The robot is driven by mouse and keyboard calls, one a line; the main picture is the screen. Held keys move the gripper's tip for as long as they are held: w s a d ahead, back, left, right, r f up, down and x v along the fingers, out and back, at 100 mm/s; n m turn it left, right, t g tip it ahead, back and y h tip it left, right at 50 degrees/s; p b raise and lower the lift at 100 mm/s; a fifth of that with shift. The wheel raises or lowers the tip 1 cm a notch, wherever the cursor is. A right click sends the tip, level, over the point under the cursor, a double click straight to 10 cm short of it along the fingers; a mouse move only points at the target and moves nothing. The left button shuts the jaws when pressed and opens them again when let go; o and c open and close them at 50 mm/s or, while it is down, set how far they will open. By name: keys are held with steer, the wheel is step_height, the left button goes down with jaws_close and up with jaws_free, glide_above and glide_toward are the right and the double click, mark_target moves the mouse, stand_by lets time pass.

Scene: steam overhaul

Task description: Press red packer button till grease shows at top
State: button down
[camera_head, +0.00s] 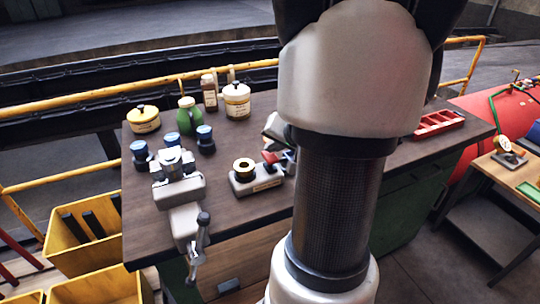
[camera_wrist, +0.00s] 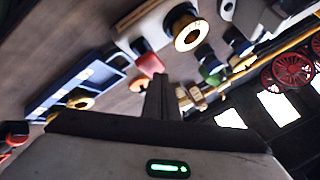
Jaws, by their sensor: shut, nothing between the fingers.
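The packer (camera_head: 243,185) is a pale block on the workbench with a dark-centred brass ring (camera_head: 244,165) on top. Its red button (camera_head: 270,157) is at its right end, beside my arm. In the wrist view the packer body (camera_wrist: 138,22) is tilted, with the ring (camera_wrist: 187,35) to the right and the red button (camera_wrist: 150,63) below. My gripper (camera_wrist: 160,80) is shut and empty, its fingertips appearing close to the button. I cannot tell whether they touch it. In the head view my arm hides the gripper's tips. I cannot make out grease at the ring.
A blue tray (camera_wrist: 95,72) shows in the wrist view. A yellow railing (camera_head: 90,97) runs behind.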

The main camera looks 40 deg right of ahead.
mark_target(272, 157)
steer(key=shift+f+b, duration=1.1)
steer(key=shift+b, duration=0.2)
stand_by(0.9)
steer(key=shift+r, duration=0.15)
steer(key=shift+r+p, duration=1.05)
steer(key=shift+r, duration=0.25)
steer(key=shift+r+p, duration=1.7)
steer(key=shift+r, duration=0.85)
stand_by(0.5)
step_height(272, 157, up, 4)
steer(key=p, duration=0.9)
steer(key=shift+p, duration=0.35)
